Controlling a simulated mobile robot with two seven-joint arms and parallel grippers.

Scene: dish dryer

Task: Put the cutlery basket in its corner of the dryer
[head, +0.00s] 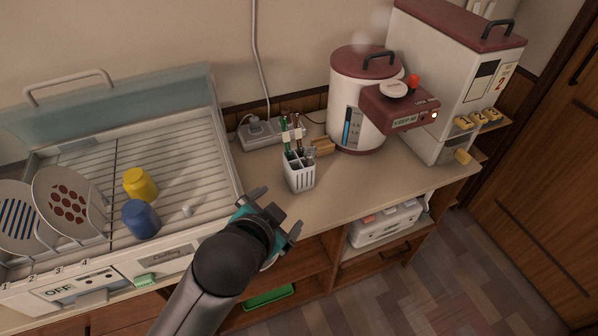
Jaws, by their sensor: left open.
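The white cutlery basket (299,176) stands upright on the counter, right of the dryer. It holds green and dark brown chopsticks with pale bands, and grey cutlery. The dish dryer (180,157) is a white wire-floored tray with a raised clear lid; its right part has bare racks. My left gripper (277,212) is open and empty, just in front of and below the basket in the picture, apart from it as far as I can tell. My left arm hides part of the dryer's front right edge. My right gripper is not in view.
In the dryer stand two plates (67,201), a yellow cup (140,184), a blue cup (141,219) and a small white peg (187,210). Behind the basket are a power strip (261,132), a water boiler (358,104) and a rice dispenser (462,75).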

